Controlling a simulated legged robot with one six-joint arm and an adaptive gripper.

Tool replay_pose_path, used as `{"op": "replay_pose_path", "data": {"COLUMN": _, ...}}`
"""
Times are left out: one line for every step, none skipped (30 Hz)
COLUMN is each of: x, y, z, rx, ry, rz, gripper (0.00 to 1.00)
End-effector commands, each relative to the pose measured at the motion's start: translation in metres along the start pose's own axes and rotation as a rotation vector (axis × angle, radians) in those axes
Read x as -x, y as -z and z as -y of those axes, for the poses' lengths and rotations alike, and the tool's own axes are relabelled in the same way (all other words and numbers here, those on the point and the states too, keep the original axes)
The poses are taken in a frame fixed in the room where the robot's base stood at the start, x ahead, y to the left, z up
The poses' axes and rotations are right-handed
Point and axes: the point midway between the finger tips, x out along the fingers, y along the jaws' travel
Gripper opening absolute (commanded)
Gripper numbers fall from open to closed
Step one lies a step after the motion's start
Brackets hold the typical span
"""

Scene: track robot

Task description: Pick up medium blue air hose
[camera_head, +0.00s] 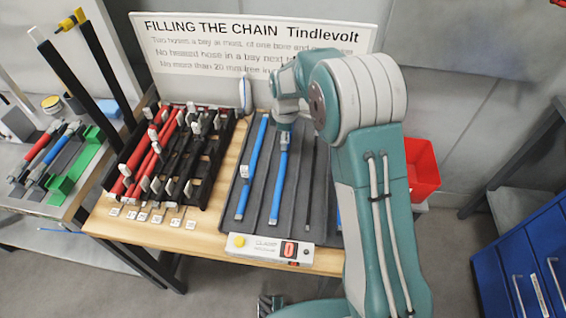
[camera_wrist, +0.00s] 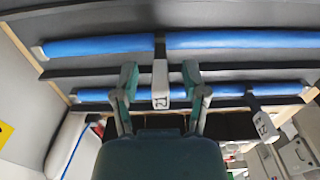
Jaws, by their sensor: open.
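Two long blue hoses lie lengthwise in a dark grey tray (camera_head: 262,205) in the head view: a left one (camera_head: 252,165) and one to its right (camera_head: 280,180). A sliver of further blue (camera_head: 340,217) shows beside my arm. I cannot tell which is the medium hose. In the wrist view a blue hose (camera_wrist: 238,41) with a dark middle band and a white tag (camera_wrist: 160,86) crosses the top. A second blue hose (camera_wrist: 95,95) with a tag (camera_wrist: 263,124) runs below it. My gripper (camera_wrist: 161,80) is open, its fingers either side of the first tag; contact is unclear.
A black rack (camera_head: 190,165) with red hoses and several white tags stands left of the tray. A control box (camera_head: 268,249) sits at the table's front edge. A sign board (camera_head: 250,45) stands behind. A red bin (camera_head: 422,167) is right of my arm.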

Motion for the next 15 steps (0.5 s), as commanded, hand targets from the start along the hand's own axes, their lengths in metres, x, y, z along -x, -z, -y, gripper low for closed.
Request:
{"op": "replay_pose_path", "data": {"x": 0.0002, "y": 0.0000, "z": 0.0000, "rx": 0.000, "ry": 0.000, "rz": 0.000, "gripper": 0.57}}
{"op": "replay_pose_path", "data": {"x": 0.0002, "y": -0.0001, "z": 0.0000, "rx": 0.000, "ry": 0.000, "rz": 0.000, "gripper": 0.57}}
{"op": "replay_pose_path", "data": {"x": 0.0003, "y": -0.0002, "z": 0.0000, "rx": 0.000, "ry": 0.000, "rz": 0.000, "gripper": 0.57}}
{"op": "replay_pose_path", "data": {"x": 0.0003, "y": -0.0003, "z": 0.0000, "rx": 0.000, "ry": 0.000, "rz": 0.000, "gripper": 0.44}}
{"op": "replay_pose_path", "data": {"x": 0.0003, "y": -0.0004, "z": -0.0001, "rx": 0.000, "ry": 0.000, "rz": 0.000, "gripper": 0.30}}
{"op": "replay_pose_path", "data": {"x": 0.0004, "y": -0.0005, "z": -0.0001, "rx": 0.000, "ry": 0.000, "rz": 0.000, "gripper": 0.13}}
{"op": "replay_pose_path", "data": {"x": 0.0004, "y": -0.0005, "z": -0.0001, "rx": 0.000, "ry": 0.001, "rz": 0.000, "gripper": 0.00}}
{"op": "replay_pose_path", "data": {"x": 0.0004, "y": -0.0005, "z": -0.0001, "rx": 0.000, "ry": 0.000, "rz": 0.000, "gripper": 0.00}}
{"op": "replay_pose_path", "data": {"x": 0.0004, "y": -0.0005, "z": -0.0001, "rx": 0.000, "ry": 0.001, "rz": 0.000, "gripper": 0.00}}
{"op": "replay_pose_path", "data": {"x": 0.0003, "y": -0.0005, "z": -0.0002, "rx": 0.000, "ry": 0.001, "rz": 0.000, "gripper": 0.00}}
{"op": "replay_pose_path", "data": {"x": 0.0002, "y": -0.0005, "z": -0.0001, "rx": 0.000, "ry": 0.001, "rz": 0.000, "gripper": 0.00}}
{"op": "replay_pose_path", "data": {"x": 0.0002, "y": -0.0005, "z": -0.0002, "rx": 0.000, "ry": 0.001, "rz": 0.000, "gripper": 0.00}}
{"op": "replay_pose_path", "data": {"x": 0.0005, "y": -0.0004, "z": -0.0003, "rx": 0.000, "ry": 0.000, "rz": 0.000, "gripper": 0.00}}
{"op": "replay_pose_path", "data": {"x": 0.0004, "y": -0.0004, "z": -0.0003, "rx": 0.000, "ry": 0.000, "rz": 0.000, "gripper": 0.00}}
{"op": "replay_pose_path", "data": {"x": 0.0004, "y": -0.0003, "z": -0.0003, "rx": 0.000, "ry": 0.001, "rz": 0.000, "gripper": 0.00}}
